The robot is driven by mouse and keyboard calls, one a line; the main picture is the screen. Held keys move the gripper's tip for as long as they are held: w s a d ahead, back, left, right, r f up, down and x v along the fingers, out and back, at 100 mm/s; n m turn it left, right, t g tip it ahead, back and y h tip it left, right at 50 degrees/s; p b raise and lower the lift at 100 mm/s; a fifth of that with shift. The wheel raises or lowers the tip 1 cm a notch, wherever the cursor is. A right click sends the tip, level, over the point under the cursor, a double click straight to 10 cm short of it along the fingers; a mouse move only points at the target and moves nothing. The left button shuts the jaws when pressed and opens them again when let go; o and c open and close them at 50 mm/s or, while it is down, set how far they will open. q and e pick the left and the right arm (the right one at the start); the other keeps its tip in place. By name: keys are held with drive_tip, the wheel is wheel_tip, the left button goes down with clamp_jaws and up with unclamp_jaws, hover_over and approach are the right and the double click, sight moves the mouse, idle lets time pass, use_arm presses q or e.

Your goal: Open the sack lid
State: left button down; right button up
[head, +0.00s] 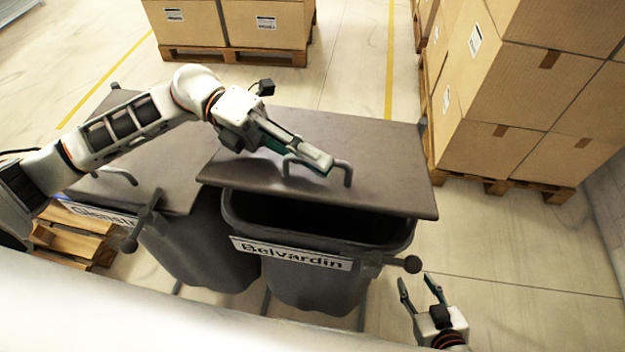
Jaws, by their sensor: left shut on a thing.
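The sack lid (385,150) is a flat dark grey-brown board over the dark bin (318,292) labelled "Belvardin". Its front edge is raised above the bin's rim, and a dark gap shows the opening below. My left gripper (308,164) is shut on the lid's handle (345,172), a bent metal bar near the front of the lid. The gripper fingers hide part of the handle. My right gripper (421,288) is open and empty, low in the picture to the right of the bin, apart from it.
A second bin (205,255) with its own lid (180,170) stands on the left, partly behind my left arm. Stacked cartons (505,85) on pallets stand on the right, and more boxes (262,25) at the back. Floor (510,245) is clear right of the bin.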

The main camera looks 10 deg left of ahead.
use_arm(q)
drive_tip(key=w+r+n+h+b, duration=0.25)
drive_tip(key=w+r+n, duration=0.55)
drive_tip(key=w+r, duration=0.6)
drive_tip(key=w+f+n+t+h+b, duration=0.1)
drive_tip(key=w+n+b, duration=0.9)
drive_tip(key=w, duration=1.2)
drive_tip(key=t+h+b, duration=0.1)
drive_tip(key=h, duration=0.1)
drive_tip(key=shift+f+n+t+h, duration=0.25)
drive_tip(key=shift+n+t+h, duration=0.05)
drive_tip(key=shift+n+h, duration=0.1)
use_arm(e)
wheel_tip(320, 180, down, 7)
drive_tip(key=shift+w+n, duration=0.3)
drive_tip(key=shift+w, duration=0.15)
